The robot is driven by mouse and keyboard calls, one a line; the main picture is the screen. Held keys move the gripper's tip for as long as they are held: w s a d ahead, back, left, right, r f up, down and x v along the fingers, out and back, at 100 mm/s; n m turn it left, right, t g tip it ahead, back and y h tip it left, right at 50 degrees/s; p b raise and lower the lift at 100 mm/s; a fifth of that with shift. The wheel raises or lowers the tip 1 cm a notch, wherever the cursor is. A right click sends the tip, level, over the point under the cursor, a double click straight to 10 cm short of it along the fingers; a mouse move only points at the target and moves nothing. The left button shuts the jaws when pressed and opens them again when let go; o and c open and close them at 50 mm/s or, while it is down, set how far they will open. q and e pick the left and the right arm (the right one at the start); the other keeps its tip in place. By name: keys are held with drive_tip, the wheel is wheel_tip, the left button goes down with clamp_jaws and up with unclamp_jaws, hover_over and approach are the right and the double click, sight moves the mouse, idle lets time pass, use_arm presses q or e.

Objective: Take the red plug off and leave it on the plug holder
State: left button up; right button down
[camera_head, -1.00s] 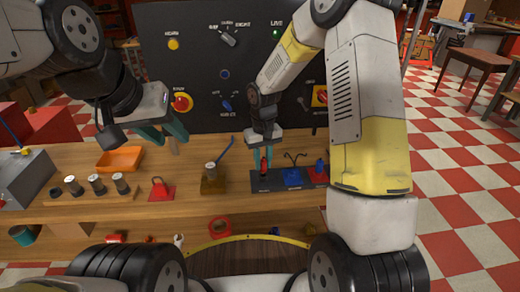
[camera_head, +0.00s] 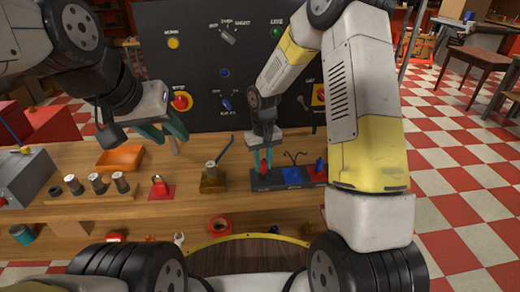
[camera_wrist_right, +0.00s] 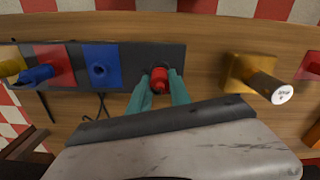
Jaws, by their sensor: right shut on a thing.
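The red plug (camera_head: 264,169) stands at the left end of a dark strip (camera_head: 278,185) on the wooden bench; it also shows in the right wrist view (camera_wrist_right: 159,79). My right gripper (camera_head: 263,160) points down with its teal fingers shut on the red plug. The plug's lower end is hard to see, so I cannot tell whether it is seated or just lifted. The strip also carries a blue block (camera_wrist_right: 101,66) with a hole and a red plate (camera_wrist_right: 55,66) with a blue plug (camera_wrist_right: 36,75). My left gripper (camera_head: 168,130) hangs empty and open above the bench.
A brass block with a metal cylinder (camera_head: 212,178) stands left of the strip. A black control panel (camera_head: 200,75) rises behind.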

sight(263, 163)
drive_tip(key=shift+f, duration=0.45)
drive_tip(key=c, duration=1.1)
unclamp_jaws()
drive_tip(key=shift+r, duration=3.85)
